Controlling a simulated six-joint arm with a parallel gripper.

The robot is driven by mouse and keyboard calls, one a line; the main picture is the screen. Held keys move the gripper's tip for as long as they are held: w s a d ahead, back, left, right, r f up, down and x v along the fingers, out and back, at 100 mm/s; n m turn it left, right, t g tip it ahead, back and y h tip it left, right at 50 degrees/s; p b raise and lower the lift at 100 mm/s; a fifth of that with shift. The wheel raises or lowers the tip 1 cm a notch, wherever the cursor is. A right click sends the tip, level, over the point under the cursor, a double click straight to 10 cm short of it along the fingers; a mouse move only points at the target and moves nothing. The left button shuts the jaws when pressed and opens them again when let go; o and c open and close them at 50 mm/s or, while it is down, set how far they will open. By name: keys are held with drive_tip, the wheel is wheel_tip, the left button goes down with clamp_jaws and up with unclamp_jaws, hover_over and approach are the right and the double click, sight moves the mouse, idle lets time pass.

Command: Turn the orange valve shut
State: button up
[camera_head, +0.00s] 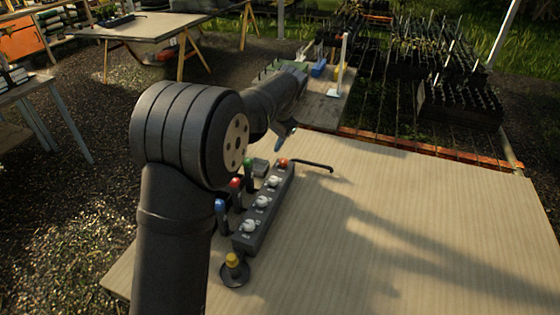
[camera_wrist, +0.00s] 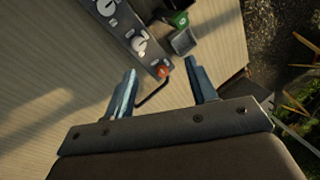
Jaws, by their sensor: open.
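The orange valve (camera_head: 283,162) is a small round orange knob at the far end of a grey box on the wooden table. A thin bent black rod (camera_head: 315,165) runs from beside it to the right; I cannot tell whether it is a handle or a pipe. In the wrist view the orange valve (camera_wrist: 162,71) shows between my fingertips, with the black rod (camera_wrist: 150,92) below it. My gripper (camera_head: 287,131) is open and empty, with pale blue fingers, and appears above the far end of the box. My gripper's two fingers (camera_wrist: 160,66) show apart in the wrist view.
The grey box (camera_head: 262,216) carries several white knobs. Blue (camera_head: 221,208), red (camera_head: 235,185) and green (camera_head: 249,167) handles stand along its left side. A yellow knob on a black base (camera_head: 233,262) stands nearer. The table (camera_head: 400,235) is clear to the right.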

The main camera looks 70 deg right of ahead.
drive_tip(key=s+f+m+t, duration=0.3)
drive_tip(key=f+m+t, duration=0.45)
drive_tip(key=f, duration=0.45)
drive_tip(key=m+t+h, duration=0.4)
drive_tip(key=m+h, duration=0.4)
drive_tip(key=m, duration=0.5)
approach(286, 163)
drive_tip(key=v, duration=0.7)
drive_tip(key=shift+a, duration=0.2)
drive_tip(key=shift+d, duration=0.1)
drive_tip(key=x, duration=1.7)
drive_tip(key=shift+d, duration=0.2)
drive_tip(key=shift+c, duration=0.2)
